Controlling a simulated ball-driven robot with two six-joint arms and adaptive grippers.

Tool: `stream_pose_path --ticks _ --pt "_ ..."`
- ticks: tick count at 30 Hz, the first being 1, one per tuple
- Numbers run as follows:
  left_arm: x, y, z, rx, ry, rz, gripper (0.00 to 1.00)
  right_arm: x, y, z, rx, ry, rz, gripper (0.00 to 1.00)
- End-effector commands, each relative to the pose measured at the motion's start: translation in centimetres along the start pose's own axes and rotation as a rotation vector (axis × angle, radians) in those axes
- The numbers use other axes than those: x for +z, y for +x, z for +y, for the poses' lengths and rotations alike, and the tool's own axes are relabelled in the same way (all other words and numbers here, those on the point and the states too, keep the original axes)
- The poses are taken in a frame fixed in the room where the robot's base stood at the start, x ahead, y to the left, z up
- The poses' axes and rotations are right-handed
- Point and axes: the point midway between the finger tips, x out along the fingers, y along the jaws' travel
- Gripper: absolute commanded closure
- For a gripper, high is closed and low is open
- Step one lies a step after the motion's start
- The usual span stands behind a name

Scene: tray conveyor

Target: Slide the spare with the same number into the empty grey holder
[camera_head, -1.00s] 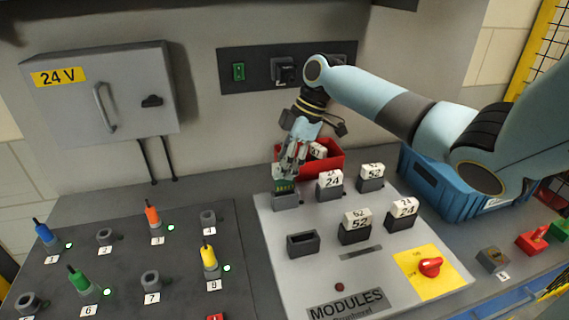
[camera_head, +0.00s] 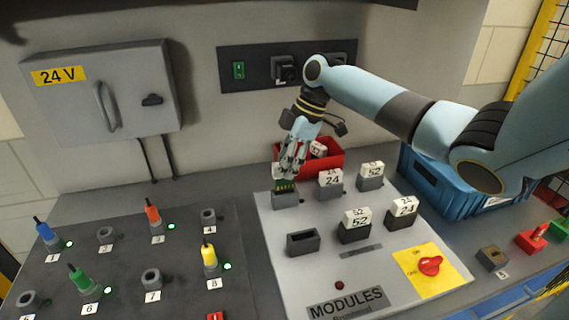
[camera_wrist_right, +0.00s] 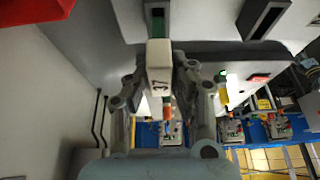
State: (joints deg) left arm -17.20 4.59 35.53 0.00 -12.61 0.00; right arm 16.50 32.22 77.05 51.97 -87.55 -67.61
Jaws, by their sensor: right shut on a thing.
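My right gripper (camera_head: 288,170) is shut on a white module (camera_wrist_right: 159,62) marked 37. The module's green lower part (camera_head: 285,185) shows at the mouth of the back-left grey holder (camera_head: 286,201). I cannot tell how deep it sits in that holder. In the right wrist view, the fingers grip the module on both sides, and its green end points at the holder's slot. The front-left grey holder (camera_head: 302,243) is empty. Other holders carry white modules marked 24 (camera_head: 331,179), 52 (camera_head: 371,169), 52 (camera_head: 357,219) and 24 (camera_head: 403,207). My left gripper is out of view.
A red bin (camera_head: 332,167) with a white module (camera_head: 318,149) inside stands behind the light panel (camera_head: 325,270). A blue crate (camera_head: 440,190) stands to the right. A yellow plate with a red switch (camera_head: 430,265) is front right. Colored plugs stand on the left panel.

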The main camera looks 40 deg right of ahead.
Motion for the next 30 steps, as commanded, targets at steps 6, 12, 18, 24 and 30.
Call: stream_pose_path --ticks 6,12,18,24,30 --pt "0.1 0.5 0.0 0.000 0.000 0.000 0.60 0.2 0.6 0.0 0.000 0.000 0.000 1.00" --pt "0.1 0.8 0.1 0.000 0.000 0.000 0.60 0.4 1.1 0.0 0.000 0.000 0.000 1.00" --pt "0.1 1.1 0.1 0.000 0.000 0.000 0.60 0.6 1.5 0.0 -0.001 0.000 0.000 1.00" --pt "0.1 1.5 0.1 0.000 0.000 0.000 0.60 0.8 2.0 0.0 -0.001 0.000 0.000 1.00" --pt "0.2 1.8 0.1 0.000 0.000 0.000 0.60 1.0 2.5 0.0 -0.001 0.000 0.000 1.00"
